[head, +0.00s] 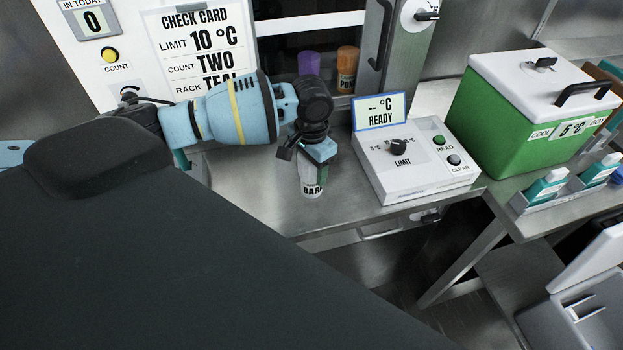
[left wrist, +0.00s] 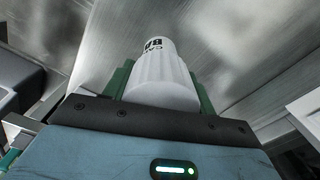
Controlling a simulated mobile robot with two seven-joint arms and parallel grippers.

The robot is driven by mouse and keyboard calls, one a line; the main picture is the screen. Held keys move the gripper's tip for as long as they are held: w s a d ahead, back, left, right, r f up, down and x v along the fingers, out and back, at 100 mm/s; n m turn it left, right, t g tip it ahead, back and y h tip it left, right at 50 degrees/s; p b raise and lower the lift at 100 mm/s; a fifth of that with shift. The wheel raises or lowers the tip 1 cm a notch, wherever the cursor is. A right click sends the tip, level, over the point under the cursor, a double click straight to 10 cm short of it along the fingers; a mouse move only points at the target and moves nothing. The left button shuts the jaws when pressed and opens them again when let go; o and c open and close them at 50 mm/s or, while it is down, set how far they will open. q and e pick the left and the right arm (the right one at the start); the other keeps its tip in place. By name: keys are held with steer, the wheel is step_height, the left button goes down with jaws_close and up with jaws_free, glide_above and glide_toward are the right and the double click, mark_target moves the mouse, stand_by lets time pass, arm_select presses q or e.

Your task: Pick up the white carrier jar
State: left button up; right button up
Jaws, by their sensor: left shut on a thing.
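The white carrier jar (head: 312,182) stands upright at the front of the steel bench, with dark lettering on its side. My left gripper (head: 316,158) reaches down over it from above and is shut on its upper part. In the left wrist view the jar (left wrist: 163,75) sits between the two green fingers of the gripper (left wrist: 160,92). The gripper hides the jar's top in the head view. I cannot tell whether the jar's base touches the bench. My right gripper is not in view.
A white reader box (head: 420,168) with a small READY screen stands right of the jar. Purple (head: 309,63) and orange (head: 347,70) jars stand behind. A green cool box (head: 520,115) is at the right. The bench's front edge is close to the jar.

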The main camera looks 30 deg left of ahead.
arm_select(q)
steer(key=shift+r, duration=0.1)
steer(key=shift+c, duration=0.4)
steer(key=shift+r, duration=1.6)
steer(key=shift+s+d+r, duration=0.15)
steer(key=shift+d, duration=0.05)
steer(key=s+d+r+p, duration=0.1)
steer(key=s+d, duration=1)
steer(key=shift+r+p, duration=0.15)
steer(key=shift+p, duration=0.25)
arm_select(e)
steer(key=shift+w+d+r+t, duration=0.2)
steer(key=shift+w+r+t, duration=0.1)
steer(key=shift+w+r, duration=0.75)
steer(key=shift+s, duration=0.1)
